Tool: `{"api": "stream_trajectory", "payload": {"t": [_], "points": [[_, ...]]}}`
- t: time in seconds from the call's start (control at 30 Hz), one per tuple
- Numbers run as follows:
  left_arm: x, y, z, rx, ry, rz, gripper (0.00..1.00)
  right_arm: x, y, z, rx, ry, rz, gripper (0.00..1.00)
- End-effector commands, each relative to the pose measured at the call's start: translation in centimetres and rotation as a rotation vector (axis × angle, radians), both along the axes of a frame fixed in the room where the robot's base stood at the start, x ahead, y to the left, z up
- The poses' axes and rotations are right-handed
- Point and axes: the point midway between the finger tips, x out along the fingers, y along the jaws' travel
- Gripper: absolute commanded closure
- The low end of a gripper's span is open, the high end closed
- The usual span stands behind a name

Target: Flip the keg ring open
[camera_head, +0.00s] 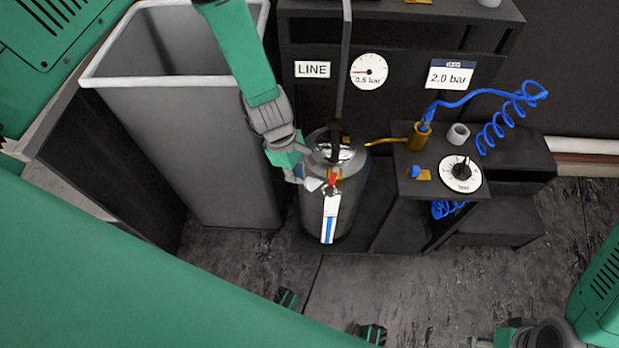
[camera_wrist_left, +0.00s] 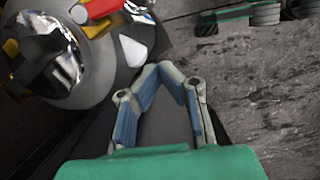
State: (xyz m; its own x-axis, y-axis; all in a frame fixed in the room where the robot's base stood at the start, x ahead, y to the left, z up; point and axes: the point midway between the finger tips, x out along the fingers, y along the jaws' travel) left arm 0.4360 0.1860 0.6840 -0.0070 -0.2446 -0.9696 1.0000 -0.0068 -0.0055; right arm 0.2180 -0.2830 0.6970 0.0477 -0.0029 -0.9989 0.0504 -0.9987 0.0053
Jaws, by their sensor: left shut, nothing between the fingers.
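The silver keg (camera_head: 352,205) stands upright beside the grey bin, with a shiny domed top. A red piece (camera_head: 333,179) with yellow parts sits at its top front, above a hanging white and blue strip (camera_head: 329,222). In the left wrist view the red piece (camera_wrist_left: 100,9) and the shiny dome (camera_wrist_left: 62,62) are at the upper left. I cannot tell which part is the ring. My left gripper (camera_head: 311,183) is beside the keg's upper left; its fingertips (camera_wrist_left: 165,70) meet with nothing between them. They look apart from the red piece.
A tall grey bin (camera_head: 215,150) stands left of the keg. To the right, a dark stand bears a brass fitting (camera_head: 418,137), a coiled blue hose (camera_head: 500,120) and a dial (camera_head: 461,174). A dark upright post rises behind the keg. The floor in front is open.

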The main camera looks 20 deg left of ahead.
Motion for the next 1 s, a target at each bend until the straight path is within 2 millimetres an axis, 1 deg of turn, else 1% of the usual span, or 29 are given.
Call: {"api": "stream_trajectory", "payload": {"t": [0.03,0.2,0.3,0.4,0.53,0.77,1.0], "points": [[0.2,0.3,1.7,0.002,-0.006,0.001,1.0,0.0,0.0,0.4,0.0,0.0,0.001,0.6],[0.1,0.9,5.3,0.006,-0.005,0.0,1.0,0.0,0.0,0.9,0.001,-0.001,0.001,0.6],[0.1,1.1,6.7,0.01,-0.005,0.001,1.0,0.0,0.0,1.0,0.0,-0.001,0.001,0.6],[0.0,1.3,7.6,0.009,-0.003,0.001,1.0,0.0,0.0,1.2,0.0,0.0,0.001,0.6],[0.0,1.7,8.0,0.006,-0.002,0.0,1.0,0.0,0.0,1.2,0.0,0.0,0.0,0.6],[0.0,2.1,8.0,0.001,-0.002,0.0,1.0,0.0,0.0,1.2,0.0,0.0,0.001,0.6],[0.0,1.8,8.0,0.005,-0.003,0.002,1.0,0.0,0.0,1.2,0.001,0.0,0.002,0.6]]}}
